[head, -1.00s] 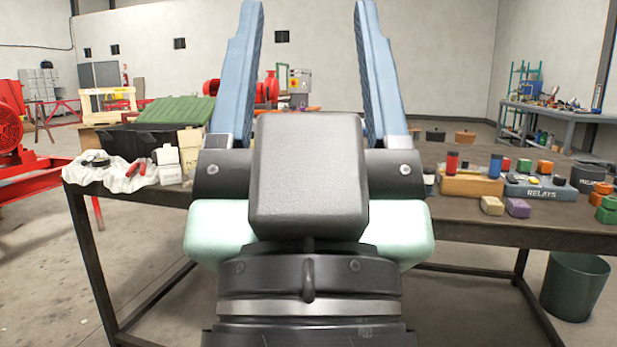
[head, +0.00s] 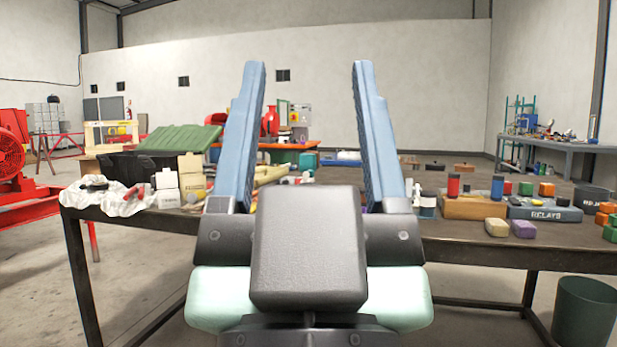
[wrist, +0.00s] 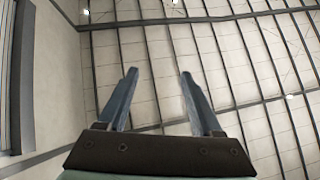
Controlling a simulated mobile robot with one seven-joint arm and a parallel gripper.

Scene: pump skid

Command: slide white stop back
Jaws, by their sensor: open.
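My gripper (head: 308,140) is open and empty, with its two blue fingers pointing up in front of the workbench (head: 480,250) in the head view. In the wrist view my gripper (wrist: 155,95) points at the ceiling, with nothing between the fingers. I cannot make out a white stop in either view; my gripper and arm hide the middle of the bench.
A white cloth (head: 110,197) with tools and a green-lidded black bin (head: 178,140) are at the bench's left. A wooden block (head: 472,207), a grey RELAYS tray (head: 545,211) and coloured blocks are at the right. A green bin (head: 582,312) stands on the floor.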

